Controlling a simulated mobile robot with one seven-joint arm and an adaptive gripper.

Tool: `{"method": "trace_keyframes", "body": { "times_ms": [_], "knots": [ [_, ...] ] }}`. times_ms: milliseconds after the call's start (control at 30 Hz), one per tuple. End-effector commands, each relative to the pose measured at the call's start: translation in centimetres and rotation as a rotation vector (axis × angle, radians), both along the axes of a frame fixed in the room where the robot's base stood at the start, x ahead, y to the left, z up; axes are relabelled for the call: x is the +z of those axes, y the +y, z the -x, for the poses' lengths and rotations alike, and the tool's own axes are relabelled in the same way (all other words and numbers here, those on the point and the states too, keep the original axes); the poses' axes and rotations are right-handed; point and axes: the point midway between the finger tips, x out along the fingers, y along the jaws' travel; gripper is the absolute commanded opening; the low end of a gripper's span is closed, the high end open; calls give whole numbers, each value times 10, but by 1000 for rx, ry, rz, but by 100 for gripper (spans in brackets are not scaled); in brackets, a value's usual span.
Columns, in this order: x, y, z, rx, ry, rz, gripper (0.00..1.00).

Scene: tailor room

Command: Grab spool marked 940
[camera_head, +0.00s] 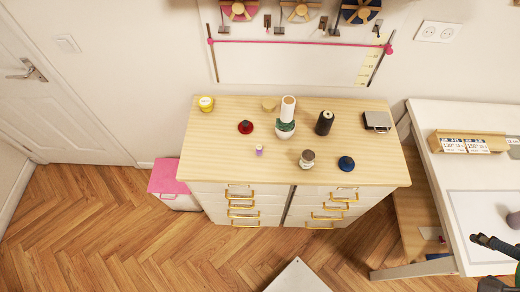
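Several spool-like items stand on the wooden top of a drawer cabinet (225,165). They include a tall white cone (288,105), a black cone (325,122), a small purple spool (259,150) and a grey-and-white round item (307,159). A yellow item (206,103) stands at the back left, and a dark blue round item (346,163) at the front right. No number 940 is legible on any of them, so I cannot tell which is marked. My gripper (484,262) is partly in view at the lower right edge, its dark fingers apart, away from the cabinet.
A red-and-black item (245,127), a small plant pot (285,135) and a dark flat box (377,121) share the cabinet top. A white table (465,180) with a wooden label holder (468,137) stands right. A pink-lidded box (170,180) is left. The left floor is clear.

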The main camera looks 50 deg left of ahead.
Motion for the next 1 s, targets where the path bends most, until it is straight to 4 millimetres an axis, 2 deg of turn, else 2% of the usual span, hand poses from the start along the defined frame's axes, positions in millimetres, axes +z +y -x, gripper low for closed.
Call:
{"method": "trace_keyframes", "body": {
  "times_ms": [300, 400, 767, 1000],
  "knots": [
    [0, 0, 0, 0, 0, 0, 55],
    [0, 0, 0, 0, 0, 0, 41],
    [0, 2, -2, 15, 2, 4, 41],
    [2, 20, -22, 165, 28, 53, 41]
  ]
}}
